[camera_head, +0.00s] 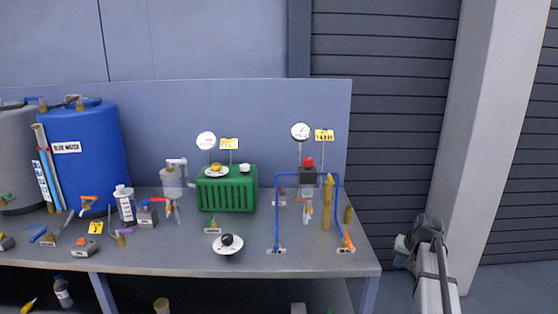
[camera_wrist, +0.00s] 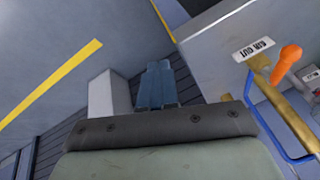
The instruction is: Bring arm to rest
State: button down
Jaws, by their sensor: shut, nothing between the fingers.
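My gripper (camera_head: 402,246) is at the right in the head view, beyond the right end of the workbench and apart from it. Part of my arm shows just beside it. In the wrist view my gripper's two blue-grey fingers (camera_wrist: 159,80) are together, with nothing held between them. The gripper points past the bench toward the dark slatted wall and the floor.
The bench (camera_head: 170,257) carries a blue tank (camera_head: 85,150), a green unit (camera_head: 227,192), a blue pipe loop (camera_head: 276,215), gauges and several valves. An orange handle (camera_wrist: 288,56) is right of the fingers in the wrist view. A pale pillar (camera_head: 485,130) stands behind my arm.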

jog(key=s+a+f+g, duration=0.1)
jog(key=s+a+f, duration=0.2)
jog(key=s+f, duration=0.45)
jog(key=s+a+f+g, duration=0.2)
jog(key=s+a+f, duration=0.25)
jog(key=f, duration=0.65)
jog(key=s+a+f+g, duration=0.1)
jog(key=s+a+f, duration=0.1)
jog(key=s+f, duration=0.55)
jog(key=s+a+f+n+g, duration=0.1)
jog(key=s+a+f, duration=0.3)
jog(key=s, duration=0.6)
jog(key=s+a+f+n+g, duration=0.1)
jog(key=s+a+f+g, duration=0.2)
jog(key=s+f, duration=0.6)
jog(key=s+a+f+n+g+h, duration=0.1)
jog(key=s+a+f+g, duration=0.2)
jog(key=s+a+f, duration=0.4)
jog(key=s, duration=0.5)
jog(key=shift+s+n, duration=0.4)
